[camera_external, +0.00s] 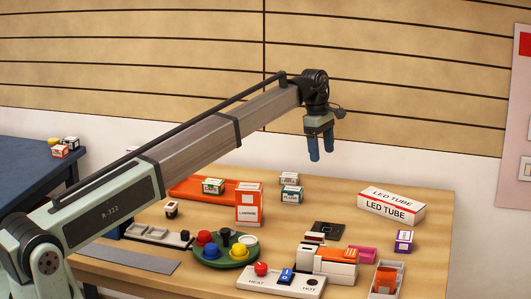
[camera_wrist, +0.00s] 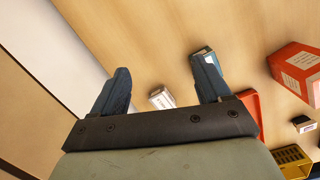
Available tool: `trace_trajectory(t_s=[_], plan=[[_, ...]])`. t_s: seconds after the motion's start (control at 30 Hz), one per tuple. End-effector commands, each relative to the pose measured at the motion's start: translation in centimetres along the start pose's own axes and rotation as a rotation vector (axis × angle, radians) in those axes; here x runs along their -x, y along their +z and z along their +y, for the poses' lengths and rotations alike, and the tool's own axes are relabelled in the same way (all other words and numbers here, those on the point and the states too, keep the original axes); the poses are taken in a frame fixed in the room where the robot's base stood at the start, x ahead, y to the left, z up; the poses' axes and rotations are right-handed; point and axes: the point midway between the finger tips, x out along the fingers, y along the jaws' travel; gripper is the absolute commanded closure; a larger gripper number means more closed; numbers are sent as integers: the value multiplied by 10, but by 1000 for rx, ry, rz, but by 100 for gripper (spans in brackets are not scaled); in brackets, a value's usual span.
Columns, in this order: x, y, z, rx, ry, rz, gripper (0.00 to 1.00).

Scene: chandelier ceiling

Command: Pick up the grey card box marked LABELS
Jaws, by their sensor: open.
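A small grey-white box (camera_external: 289,178) stands near the back edge of the table, just behind a teal and white box; its print is too small to read, but it looks like the grey card box. In the wrist view a small grey-white box (camera_wrist: 161,98) lies between my fingers, some way below them. My gripper (camera_external: 321,150) is open and empty, pointing down in the air above the back of the table. Its two blue fingers also show spread apart in the wrist view (camera_wrist: 160,80).
The teal and white box (camera_external: 291,194) sits close in front of the grey one. An orange and white carton (camera_external: 249,203) and an orange tray (camera_external: 186,187) stand to the left. A long LED TUBE box (camera_external: 391,206) is at right. Bare wood lies between.

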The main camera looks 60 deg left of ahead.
Motion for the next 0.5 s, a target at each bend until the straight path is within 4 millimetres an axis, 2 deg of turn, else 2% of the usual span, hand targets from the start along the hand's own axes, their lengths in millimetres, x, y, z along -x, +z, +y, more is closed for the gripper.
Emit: trace_trajectory(t_s=[0.03,0.1,0.2,0.3,0.5], plan=[[8,-29,11,87,-1,30,23],[16,-62,18,197,1,68,23],[25,-95,24,312,3,108,23],[30,-115,27,379,6,131,23],[24,-124,26,410,7,141,23]])
